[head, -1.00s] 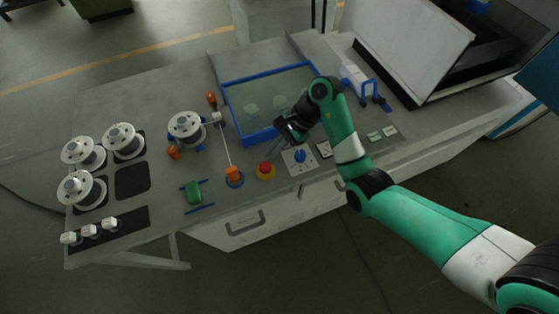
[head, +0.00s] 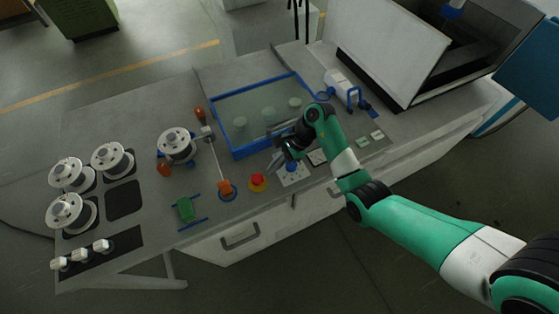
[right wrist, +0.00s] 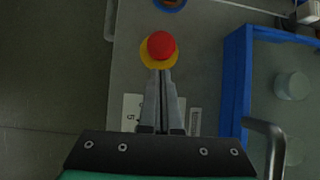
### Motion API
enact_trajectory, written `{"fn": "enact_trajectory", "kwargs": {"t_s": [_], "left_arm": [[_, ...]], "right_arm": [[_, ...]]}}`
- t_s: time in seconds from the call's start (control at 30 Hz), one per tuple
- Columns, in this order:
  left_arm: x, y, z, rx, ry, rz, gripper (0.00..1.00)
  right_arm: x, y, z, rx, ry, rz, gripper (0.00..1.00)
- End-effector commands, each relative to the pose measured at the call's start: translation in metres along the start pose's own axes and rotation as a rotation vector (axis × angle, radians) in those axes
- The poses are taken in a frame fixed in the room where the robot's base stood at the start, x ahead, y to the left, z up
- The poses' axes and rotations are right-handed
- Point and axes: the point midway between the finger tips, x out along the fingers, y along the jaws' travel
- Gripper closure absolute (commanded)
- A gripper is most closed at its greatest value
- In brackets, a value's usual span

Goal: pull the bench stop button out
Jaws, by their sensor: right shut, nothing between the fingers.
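The bench stop button (head: 258,179) is a red mushroom head on a yellow round base, near the bench's front edge. It also shows at the upper middle of the right wrist view (right wrist: 161,45). My right gripper (head: 273,168) is beside the button, on its right, with the fingers angled down towards it. In the right wrist view the fingers (right wrist: 160,76) are together and empty. Their tips appear right at the near edge of the yellow base; I cannot tell whether they touch. My left gripper is not in view.
A blue-framed tray (head: 236,152) lies behind. White spools (head: 68,212) fill the left end.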

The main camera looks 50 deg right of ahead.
Motion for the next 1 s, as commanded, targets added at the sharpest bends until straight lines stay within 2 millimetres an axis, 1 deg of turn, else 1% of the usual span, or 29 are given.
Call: {"fn": "enact_trajectory", "kwargs": {"t_s": [0.03,0.1,0.2,0.3,0.63,0.87,1.0], "left_arm": [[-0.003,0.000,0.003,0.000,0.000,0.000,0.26],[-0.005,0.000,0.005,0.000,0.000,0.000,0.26],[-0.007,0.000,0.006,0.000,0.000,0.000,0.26],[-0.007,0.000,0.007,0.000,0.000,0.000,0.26],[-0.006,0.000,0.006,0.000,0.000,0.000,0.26],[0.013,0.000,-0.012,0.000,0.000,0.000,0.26],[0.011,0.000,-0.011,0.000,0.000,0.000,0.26]], "right_arm": [[0.011,0.001,-0.001,0.000,0.000,0.004,1.00],[0.022,0.001,-0.001,0.000,0.000,0.003,1.00],[0.032,0.001,-0.001,0.001,0.000,0.002,1.00],[0.037,0.000,-0.001,0.001,0.001,0.000,1.00],[0.037,0.000,0.001,0.001,0.000,0.000,1.00],[0.018,-0.001,0.016,0.000,-0.001,0.000,1.00],[0.020,-0.001,0.017,-0.003,-0.005,-0.002,1.00]]}}
